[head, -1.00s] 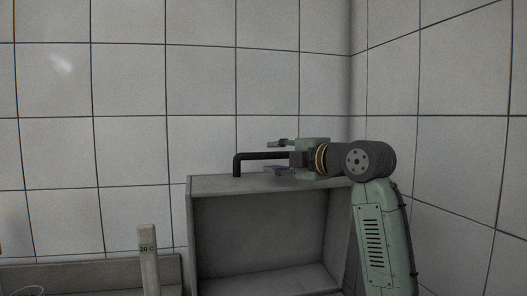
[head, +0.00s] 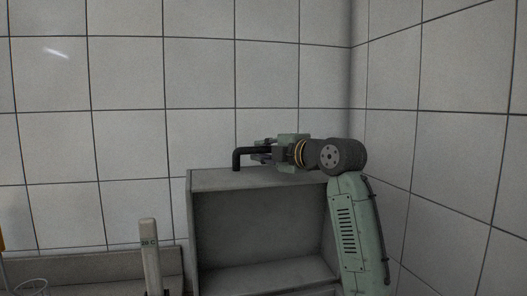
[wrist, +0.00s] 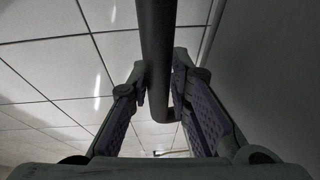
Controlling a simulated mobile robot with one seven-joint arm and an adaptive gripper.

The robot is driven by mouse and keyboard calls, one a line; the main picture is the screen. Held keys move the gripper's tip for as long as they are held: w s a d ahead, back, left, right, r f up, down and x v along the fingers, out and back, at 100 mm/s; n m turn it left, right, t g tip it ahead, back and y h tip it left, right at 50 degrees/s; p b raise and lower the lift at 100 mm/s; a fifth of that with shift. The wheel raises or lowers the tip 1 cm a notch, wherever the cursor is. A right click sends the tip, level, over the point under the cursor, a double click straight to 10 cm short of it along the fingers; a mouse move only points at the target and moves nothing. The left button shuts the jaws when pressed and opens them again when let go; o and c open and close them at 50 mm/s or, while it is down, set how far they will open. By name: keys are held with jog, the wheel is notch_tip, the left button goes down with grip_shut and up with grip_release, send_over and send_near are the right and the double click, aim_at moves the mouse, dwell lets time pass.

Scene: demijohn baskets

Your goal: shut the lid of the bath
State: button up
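The bath's grey lid (head: 263,227) stands raised in the head view, with its hollow inner side facing me. A black bent bar handle (head: 238,159) is at its top edge; it also shows in the wrist view (wrist: 158,45). My gripper (head: 263,150) is at the handle, above the lid's top edge. In the wrist view my gripper's fingers (wrist: 158,80) lean in on both sides of the bar and appear to touch it. The handle's right part is hidden behind my gripper in the head view. Most of the bath body is below the picture.
A pale upright post (head: 150,255) with a small temperature marking stands left of the lid. A low grey ledge (head: 90,268) runs behind it. A clear round rim (head: 30,287) shows at lower left. Tiled walls close off the back and right.

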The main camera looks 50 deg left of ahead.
grip_shut()
dwell(0.3)
jog(key=shift+s+d, duration=0.1)
jog(key=shift+d, duration=0.05)
